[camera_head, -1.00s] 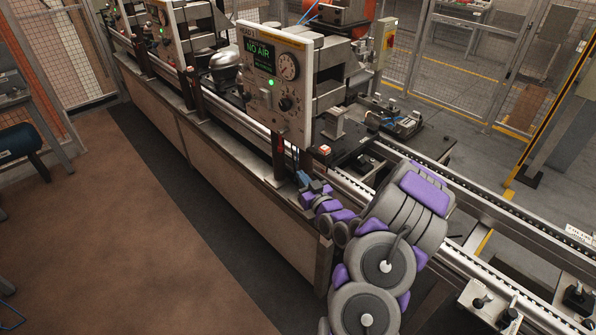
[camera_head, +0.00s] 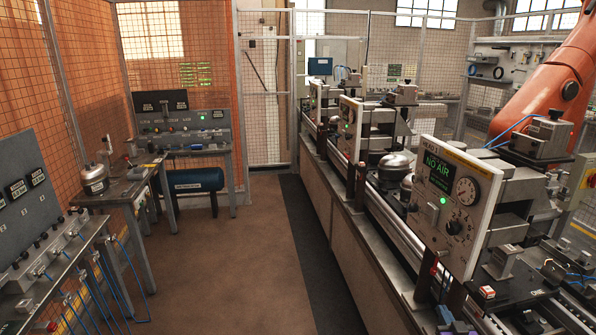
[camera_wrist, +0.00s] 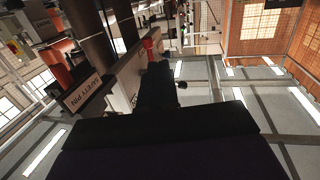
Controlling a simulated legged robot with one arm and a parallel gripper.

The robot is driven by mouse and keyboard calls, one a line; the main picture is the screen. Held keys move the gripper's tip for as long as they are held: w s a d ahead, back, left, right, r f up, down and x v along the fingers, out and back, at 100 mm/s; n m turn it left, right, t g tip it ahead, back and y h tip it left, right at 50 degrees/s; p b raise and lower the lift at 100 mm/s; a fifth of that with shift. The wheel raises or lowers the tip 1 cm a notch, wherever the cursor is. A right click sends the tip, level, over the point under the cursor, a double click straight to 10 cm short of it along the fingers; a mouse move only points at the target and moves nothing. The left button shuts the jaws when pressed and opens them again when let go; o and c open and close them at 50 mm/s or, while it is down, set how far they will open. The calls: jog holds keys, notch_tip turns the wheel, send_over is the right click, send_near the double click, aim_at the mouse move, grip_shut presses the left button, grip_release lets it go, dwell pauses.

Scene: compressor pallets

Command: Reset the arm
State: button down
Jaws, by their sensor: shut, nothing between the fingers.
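My gripper (camera_wrist: 157,88) shows in the wrist view as dark, narrow fingers beyond a wide dark body. It is shut and holds nothing. The fingers lie close to a pale panel (camera_wrist: 125,82), though I cannot tell whether they touch it. In the head view nearly all of my arm is out of frame; only a small bluish part shows at the bottom edge, right of centre, below the nearest test head (camera_head: 455,205).
A conveyor line with several test heads runs along the right; the nearest screen reads "NO AIR". An orange robot arm (camera_head: 550,85) stands behind it. Benches (camera_head: 135,190) and a blue tank (camera_head: 193,181) are on the left. The brown floor aisle (camera_head: 240,270) between is clear.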

jog(key=s+a+r+n+g+y, duration=0.25)
jog(key=a+g, duration=0.55)
jog(key=a, duration=0.6)
jog(key=s+a+r+g, duration=0.3)
jog(key=s+a, duration=0.3)
jog(key=s, duration=0.6)
jog(key=s+a+r+g, duration=0.4)
jog(key=s+a, duration=0.2)
jog(key=s, duration=0.6)
jog(key=s+a+r+m+g, duration=0.1)
jog(key=s+a+r+g, duration=0.3)
jog(key=s, duration=0.8)
jog(key=shift+a, duration=0.9)
